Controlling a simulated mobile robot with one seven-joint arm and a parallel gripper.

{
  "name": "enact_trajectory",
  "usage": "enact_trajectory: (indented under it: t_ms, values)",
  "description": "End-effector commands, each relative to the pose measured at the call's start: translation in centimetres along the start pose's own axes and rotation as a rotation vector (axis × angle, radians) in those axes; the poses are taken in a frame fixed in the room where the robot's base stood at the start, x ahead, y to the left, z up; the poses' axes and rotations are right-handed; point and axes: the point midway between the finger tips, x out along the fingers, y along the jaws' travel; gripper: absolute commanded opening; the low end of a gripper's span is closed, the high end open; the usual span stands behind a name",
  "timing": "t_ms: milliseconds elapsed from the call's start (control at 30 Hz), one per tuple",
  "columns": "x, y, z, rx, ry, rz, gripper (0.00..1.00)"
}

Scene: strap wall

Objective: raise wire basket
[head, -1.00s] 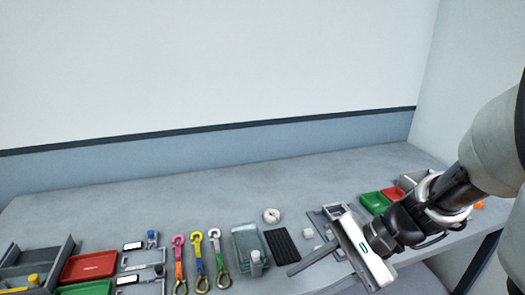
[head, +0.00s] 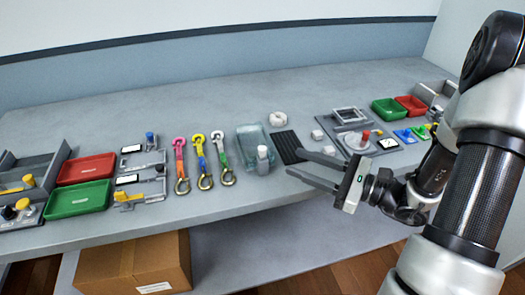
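I cannot pick out a wire basket for certain. The nearest match is a see-through teal bin (head: 251,137) at mid-table, with a small white-capped bottle (head: 263,160) at its front. My gripper (head: 291,164) is to the right of the bin, in front of a black ribbed mat (head: 286,147). Its two fingers point left, spread apart with nothing between them. It is open, and I cannot tell its height over the table.
Three hooked straps (head: 202,162) with metal rings lie left of the bin. Red (head: 86,168) and green (head: 78,199) trays are farther left. A white roll (head: 278,119) and a grey fixture plate (head: 362,138) are to the right. A cardboard box (head: 132,265) is below. The back strip is clear.

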Motion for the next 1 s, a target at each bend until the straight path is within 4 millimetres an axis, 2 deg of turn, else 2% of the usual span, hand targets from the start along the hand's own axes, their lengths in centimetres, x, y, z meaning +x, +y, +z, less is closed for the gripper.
enact_trajectory:
  t_ms: [100,300,500,700,967,1000]
  values:
    - [2.8,0.2,-0.1,-0.001,-0.001,0.005,0.37]
    - [7.1,0.2,-0.1,-0.002,0.0,0.006,0.37]
    - [10.0,0.1,-0.1,-0.002,0.001,0.003,0.37]
    - [11.2,0.0,-0.1,0.0,0.002,0.001,0.37]
    - [11.3,0.0,-0.1,0.0,0.002,0.001,0.37]
    - [11.3,0.0,-0.1,0.0,0.002,0.001,0.3]
